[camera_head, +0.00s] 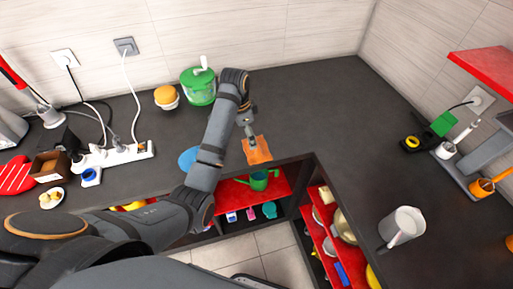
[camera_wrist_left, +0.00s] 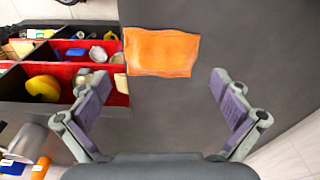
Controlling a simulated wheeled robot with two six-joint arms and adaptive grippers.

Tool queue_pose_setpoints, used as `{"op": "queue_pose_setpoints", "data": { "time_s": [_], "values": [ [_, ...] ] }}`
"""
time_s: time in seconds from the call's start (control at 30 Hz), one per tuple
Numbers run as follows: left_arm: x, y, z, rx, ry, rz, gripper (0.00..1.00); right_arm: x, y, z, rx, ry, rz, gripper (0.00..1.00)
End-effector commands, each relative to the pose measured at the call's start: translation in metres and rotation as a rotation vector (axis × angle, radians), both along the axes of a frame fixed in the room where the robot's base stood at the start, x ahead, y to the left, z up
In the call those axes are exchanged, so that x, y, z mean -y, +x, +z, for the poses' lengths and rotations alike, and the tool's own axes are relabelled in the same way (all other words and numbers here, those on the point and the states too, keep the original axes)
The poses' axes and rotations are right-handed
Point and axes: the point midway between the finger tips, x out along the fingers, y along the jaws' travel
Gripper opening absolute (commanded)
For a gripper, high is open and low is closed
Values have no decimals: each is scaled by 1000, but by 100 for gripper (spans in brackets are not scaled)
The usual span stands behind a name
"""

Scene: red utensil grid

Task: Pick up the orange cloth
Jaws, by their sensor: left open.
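The orange cloth (camera_head: 259,153) lies flat on the dark counter near its inner edge. In the left wrist view the cloth (camera_wrist_left: 161,52) is a wrinkled rectangle beyond the fingertips, in line with the gap between them. My left gripper (camera_head: 250,139) is over the cloth's far side in the head view and covers part of it. In the wrist view the left gripper (camera_wrist_left: 161,84) is open and empty, its two fingers wide apart. My right gripper is not in view.
Open red shelves (camera_head: 238,194) with several items, including a green watering can (camera_head: 260,180), lie below the counter edge by the cloth. The counter (camera_head: 320,110) right of the cloth is clear.

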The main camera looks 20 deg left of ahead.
Motion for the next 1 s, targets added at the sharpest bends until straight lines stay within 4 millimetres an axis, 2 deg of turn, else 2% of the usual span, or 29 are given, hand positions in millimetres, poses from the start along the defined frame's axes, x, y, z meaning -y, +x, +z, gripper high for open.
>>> {"op": "queue_pose_setpoints", "data": {
  "time_s": [0.03,0.1,0.27,0.37,0.67,0.87,0.97,1.0],
  "values": [
    [4,9,11,-5,-5,-37,100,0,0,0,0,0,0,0],
    [7,14,19,-13,-7,-75,100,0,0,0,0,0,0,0],
    [8,17,22,-16,-8,-96,100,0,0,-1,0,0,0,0],
    [8,17,15,-16,-8,-95,100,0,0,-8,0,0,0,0],
    [13,20,-31,-14,-8,-94,100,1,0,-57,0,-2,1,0],
    [15,21,-33,-13,-8,-92,100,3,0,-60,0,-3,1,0],
    [19,23,-52,-14,-8,-93,100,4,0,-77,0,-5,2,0],
    [22,23,-51,-16,-9,-93,100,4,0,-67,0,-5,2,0]
  ]
}}
